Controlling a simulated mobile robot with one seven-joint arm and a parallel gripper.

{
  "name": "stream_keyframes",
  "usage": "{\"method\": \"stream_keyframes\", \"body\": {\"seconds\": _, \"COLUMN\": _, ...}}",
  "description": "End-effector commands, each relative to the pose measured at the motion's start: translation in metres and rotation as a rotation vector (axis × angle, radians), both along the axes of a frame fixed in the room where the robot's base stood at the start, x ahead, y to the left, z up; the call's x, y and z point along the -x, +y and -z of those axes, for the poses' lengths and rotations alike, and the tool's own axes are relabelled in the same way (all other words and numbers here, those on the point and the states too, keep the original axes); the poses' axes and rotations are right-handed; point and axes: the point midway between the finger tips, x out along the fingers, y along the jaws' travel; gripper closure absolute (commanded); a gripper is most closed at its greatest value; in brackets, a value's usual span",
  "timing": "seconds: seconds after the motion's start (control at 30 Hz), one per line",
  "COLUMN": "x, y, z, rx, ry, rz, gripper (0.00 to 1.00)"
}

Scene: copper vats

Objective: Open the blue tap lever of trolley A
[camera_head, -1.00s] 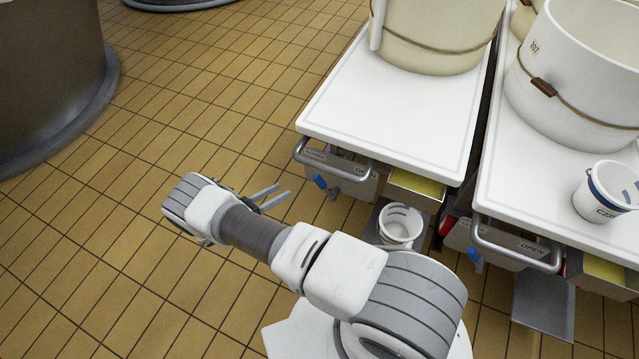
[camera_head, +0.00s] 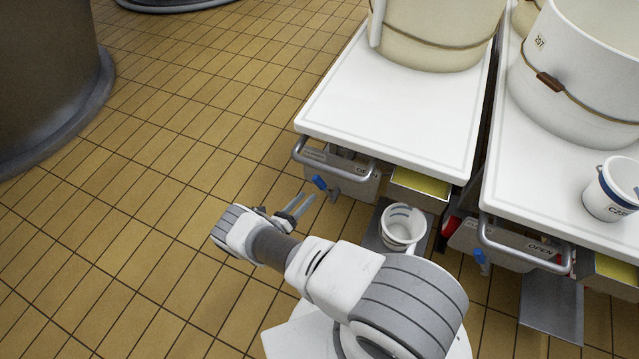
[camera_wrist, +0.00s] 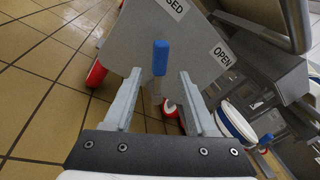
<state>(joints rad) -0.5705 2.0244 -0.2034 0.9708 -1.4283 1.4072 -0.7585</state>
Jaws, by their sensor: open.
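A blue tap lever (camera_head: 319,182) hangs under the front edge of the left trolley (camera_head: 395,95), on a grey plate. It shows upright in the wrist view (camera_wrist: 160,56), in front of the plate (camera_wrist: 185,40), between labels reading "...SED" and "OPEN". My gripper (camera_head: 307,198) is open and empty, just left of and below this lever. In the wrist view the lever appears between my fingertips (camera_wrist: 160,76); I cannot tell whether it is within their reach. No trolley letter is readable.
A white bucket (camera_head: 403,228) stands on a low shelf under the left trolley. A metal handle bar (camera_head: 335,163) runs above the lever. The right trolley (camera_head: 535,195) has its own blue lever (camera_head: 482,259).

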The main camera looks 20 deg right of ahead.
Motion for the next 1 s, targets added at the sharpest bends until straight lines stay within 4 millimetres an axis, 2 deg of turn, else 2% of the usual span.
{"method": "stream_keyframes", "body": {"seconds": 0.03, "x": -0.006, "y": -0.012, "z": 0.001, "rx": 0.001, "ry": -0.002, "rz": 0.004, "gripper": 0.43}}
{"method": "stream_keyframes", "body": {"seconds": 0.2, "x": -0.024, "y": -0.041, "z": 0.001, "rx": 0.0, "ry": -0.001, "rz": 0.004, "gripper": 0.43}}
{"method": "stream_keyframes", "body": {"seconds": 0.4, "x": -0.038, "y": -0.064, "z": 0.001, "rx": -0.001, "ry": -0.001, "rz": 0.001, "gripper": 0.43}}
{"method": "stream_keyframes", "body": {"seconds": 0.57, "x": -0.043, "y": -0.071, "z": 0.0, "rx": 0.0, "ry": -0.001, "rz": 0.001, "gripper": 0.43}}
{"method": "stream_keyframes", "body": {"seconds": 0.83, "x": -0.044, "y": -0.072, "z": 0.0, "rx": 0.0, "ry": 0.0, "rz": 0.0, "gripper": 0.43}}
{"method": "stream_keyframes", "body": {"seconds": 1.0, "x": -0.043, "y": -0.072, "z": 0.0, "rx": -0.001, "ry": -0.001, "rz": 0.0, "gripper": 0.74}}
